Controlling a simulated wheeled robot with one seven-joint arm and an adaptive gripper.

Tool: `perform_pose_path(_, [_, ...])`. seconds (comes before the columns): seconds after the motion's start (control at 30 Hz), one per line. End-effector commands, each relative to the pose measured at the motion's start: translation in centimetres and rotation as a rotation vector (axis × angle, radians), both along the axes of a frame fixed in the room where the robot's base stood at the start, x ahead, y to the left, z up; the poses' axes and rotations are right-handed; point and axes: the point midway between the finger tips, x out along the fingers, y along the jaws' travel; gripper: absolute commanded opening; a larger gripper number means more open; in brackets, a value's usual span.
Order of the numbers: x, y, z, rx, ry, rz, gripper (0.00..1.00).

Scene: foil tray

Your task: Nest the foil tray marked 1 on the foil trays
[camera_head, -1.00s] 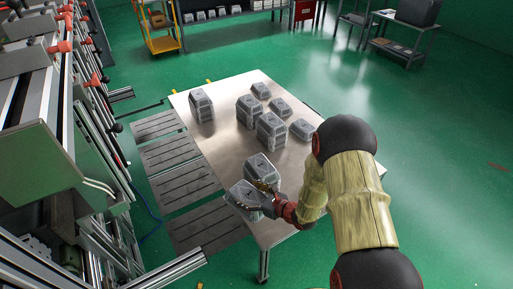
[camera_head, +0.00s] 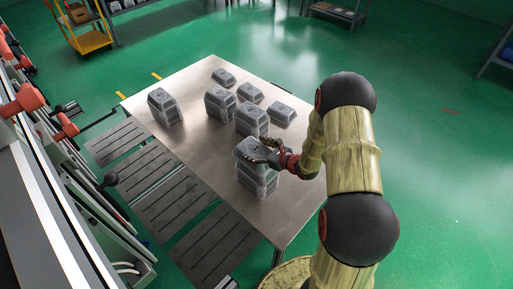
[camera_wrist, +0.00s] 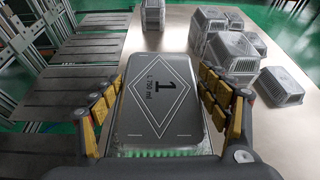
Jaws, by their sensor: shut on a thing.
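The foil tray marked 1 (camera_wrist: 163,98) is grey, upside down, with a black 1 and a diamond on its top face. My gripper (camera_wrist: 163,105) is shut on it, with yellow-padded fingers along both sides. In the head view my gripper (camera_head: 273,152) holds the tray (camera_head: 250,149) over the near stack of foil trays (camera_head: 257,182). The tray looks in line with that stack. I cannot tell whether it touches or is nested, as the tray and fingers hide the join.
On the metal table (camera_head: 195,150) stand other tray stacks: one at the left (camera_head: 165,108), one in the middle (camera_head: 220,105) and one just behind my gripper (camera_head: 251,119). Single trays (camera_head: 282,115) lie at the right and back. The table's left front is clear.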

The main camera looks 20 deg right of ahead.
Motion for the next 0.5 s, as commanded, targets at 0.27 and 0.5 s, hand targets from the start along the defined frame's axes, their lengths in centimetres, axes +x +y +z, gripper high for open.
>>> perform_pose_path(0.27, [0.3,-0.9,-0.6,-0.004,-0.001,-0.008,0.53])
perform_pose_path(0.5, [0.3,-0.9,-2.5,-0.003,0.0,-0.007,0.53])
